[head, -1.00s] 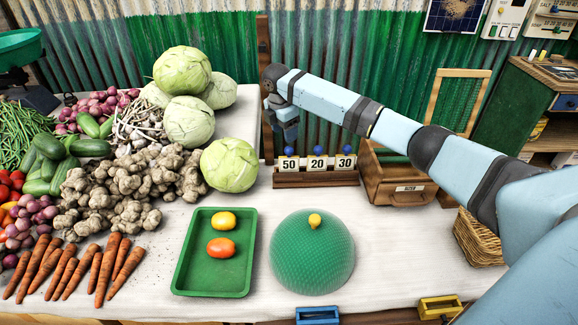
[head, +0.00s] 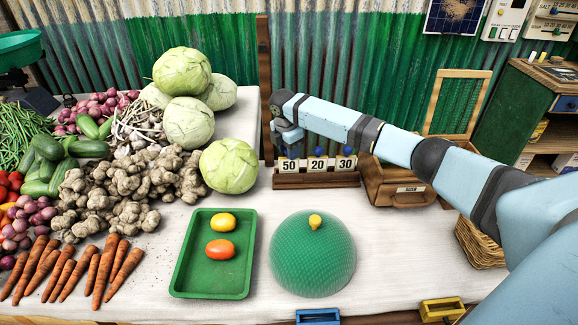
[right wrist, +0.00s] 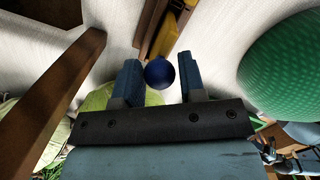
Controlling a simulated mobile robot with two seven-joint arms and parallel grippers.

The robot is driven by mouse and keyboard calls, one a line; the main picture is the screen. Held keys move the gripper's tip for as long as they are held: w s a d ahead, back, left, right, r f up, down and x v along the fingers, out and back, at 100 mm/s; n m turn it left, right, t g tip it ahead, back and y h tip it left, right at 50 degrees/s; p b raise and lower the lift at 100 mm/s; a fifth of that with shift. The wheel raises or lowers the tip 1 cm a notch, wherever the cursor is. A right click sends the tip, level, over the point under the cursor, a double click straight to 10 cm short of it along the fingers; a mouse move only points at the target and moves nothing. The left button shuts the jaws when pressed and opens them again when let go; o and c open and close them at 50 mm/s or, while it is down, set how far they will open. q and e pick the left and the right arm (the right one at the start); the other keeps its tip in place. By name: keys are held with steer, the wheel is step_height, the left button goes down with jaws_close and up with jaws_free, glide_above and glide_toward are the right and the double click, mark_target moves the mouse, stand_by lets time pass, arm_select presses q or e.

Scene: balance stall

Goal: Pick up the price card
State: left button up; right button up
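Three white price cards stand in a wooden rack (head: 317,180) at the back of the table: the 50 card (head: 289,165), the 20 card (head: 317,165) and the 30 card (head: 345,164). Blue knobs top the 20 and 30 cards. My right gripper (head: 289,142) is just above the 50 card and hides its knob in the head view. In the right wrist view my right gripper (right wrist: 159,82) is open, with a blue knob (right wrist: 159,73) between its two fingers and gaps on both sides. My left gripper is not in view.
A wooden drawer box (head: 397,187) stands right of the rack, and a cabbage (head: 229,166) on its left. In front are a green mesh dome (head: 311,260) and a green tray (head: 213,281) with two tomatoes. A wooden post (head: 265,90) rises behind left.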

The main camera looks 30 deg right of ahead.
jaws_close()
step_height(320, 180, up, 10)
steer(key=shift+r+p, duration=0.15)
steer(key=shift+p, duration=0.75)
steer(key=shift+a+r+p, duration=0.1)
steer(key=shift+r+p, duration=1.5)
steer(key=shift+p, duration=0.95)
